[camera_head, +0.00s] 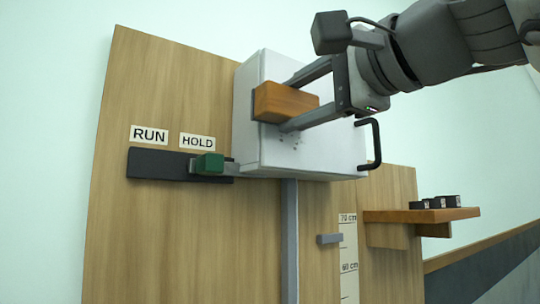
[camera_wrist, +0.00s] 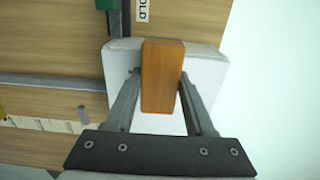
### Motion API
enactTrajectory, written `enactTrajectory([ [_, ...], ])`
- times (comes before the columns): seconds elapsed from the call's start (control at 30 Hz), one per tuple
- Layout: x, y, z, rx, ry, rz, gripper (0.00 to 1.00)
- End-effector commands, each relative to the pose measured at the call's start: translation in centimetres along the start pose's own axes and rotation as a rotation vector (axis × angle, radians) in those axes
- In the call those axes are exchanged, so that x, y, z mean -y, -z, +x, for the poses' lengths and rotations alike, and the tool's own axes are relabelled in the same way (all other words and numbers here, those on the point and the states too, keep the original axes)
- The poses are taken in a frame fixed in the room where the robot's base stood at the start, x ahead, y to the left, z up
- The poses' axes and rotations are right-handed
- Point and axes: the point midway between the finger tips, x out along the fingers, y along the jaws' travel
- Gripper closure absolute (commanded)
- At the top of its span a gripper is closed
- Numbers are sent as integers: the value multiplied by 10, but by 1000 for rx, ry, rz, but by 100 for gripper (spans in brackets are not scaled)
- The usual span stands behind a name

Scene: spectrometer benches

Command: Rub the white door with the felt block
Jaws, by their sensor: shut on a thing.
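The white door (camera_head: 335,150) is the front of a white box mounted on a wooden panel, with a black handle (camera_head: 375,145) at its right edge. Several small dark specks show on the door below the block. My gripper (camera_head: 285,108) is shut on an orange-brown block (camera_head: 282,101), which appears to be the felt block, and holds it in front of the door. In the wrist view the block (camera_wrist: 162,75) sits between the two fingers, with the white box (camera_wrist: 208,75) behind it. I cannot tell whether the block touches the door; its far face is hidden.
A green slider knob (camera_head: 208,164) sits on a dark rail below the HOLD label (camera_head: 197,142), left of the box. A grey post (camera_head: 290,235) runs down below the box. A wooden shelf (camera_head: 420,215) with small black blocks is at lower right, beside a height scale (camera_head: 348,260).

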Motion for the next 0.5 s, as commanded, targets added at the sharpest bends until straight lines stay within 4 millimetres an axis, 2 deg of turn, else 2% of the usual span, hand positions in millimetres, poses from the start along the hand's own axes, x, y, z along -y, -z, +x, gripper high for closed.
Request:
enactTrajectory([
  [0.5, 0, 37, 0, 0, 0, 1, 90],
])
